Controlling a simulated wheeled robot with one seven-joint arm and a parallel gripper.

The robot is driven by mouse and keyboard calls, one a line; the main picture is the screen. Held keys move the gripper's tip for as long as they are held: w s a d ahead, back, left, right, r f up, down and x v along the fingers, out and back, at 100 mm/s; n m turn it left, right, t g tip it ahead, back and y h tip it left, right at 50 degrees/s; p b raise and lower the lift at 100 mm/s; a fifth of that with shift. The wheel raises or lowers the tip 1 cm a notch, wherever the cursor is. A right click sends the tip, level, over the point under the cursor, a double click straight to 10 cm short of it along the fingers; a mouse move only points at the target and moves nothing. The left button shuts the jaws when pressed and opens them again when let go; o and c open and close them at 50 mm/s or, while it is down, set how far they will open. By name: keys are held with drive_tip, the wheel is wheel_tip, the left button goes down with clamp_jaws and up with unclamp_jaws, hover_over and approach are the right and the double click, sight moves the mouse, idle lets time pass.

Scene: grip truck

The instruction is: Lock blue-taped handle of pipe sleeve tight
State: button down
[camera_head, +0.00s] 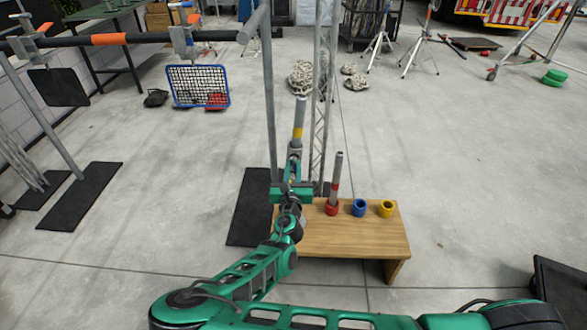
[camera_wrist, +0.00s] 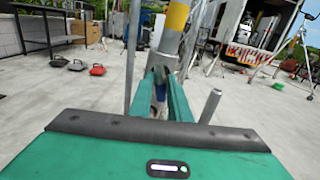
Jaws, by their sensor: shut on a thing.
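My gripper (camera_head: 295,150) is in the middle of the head view, pointing up and away. It is shut on a grey pipe with a yellow band (camera_head: 299,120), held nearly upright above the bench. In the wrist view the jaws (camera_wrist: 165,75) close around the pipe's lower part, and its yellow band (camera_wrist: 176,17) shows above them. A horizontal black bar (camera_head: 70,41) at the upper left carries clamp-like sleeves (camera_head: 181,42) with small orange and blue handles (camera_head: 183,5). The gripper is well apart from them. Whether a handle is locked is too small to tell.
A wooden bench (camera_head: 375,238) holds a red ring with a red-banded pipe (camera_head: 336,178) in it, a blue ring (camera_head: 359,207) and a yellow ring (camera_head: 386,208). A blue-framed net (camera_head: 198,86) hangs from the bar. Metal uprights (camera_head: 268,100) stand close to my gripper.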

drive_tip(key=m, duration=1.1)
drive_tip(key=shift+d+m, duration=0.1)
drive_tip(key=shift+m, duration=0.2)
drive_tip(key=m, duration=1.2)
drive_tip(key=shift+f, duration=0.15)
idle(0.3)
drive_tip(key=c, duration=1.6)
unclamp_jaws()
drive_tip(key=shift+f, duration=0.1)
drive_tip(key=shift+o, duration=0.2)
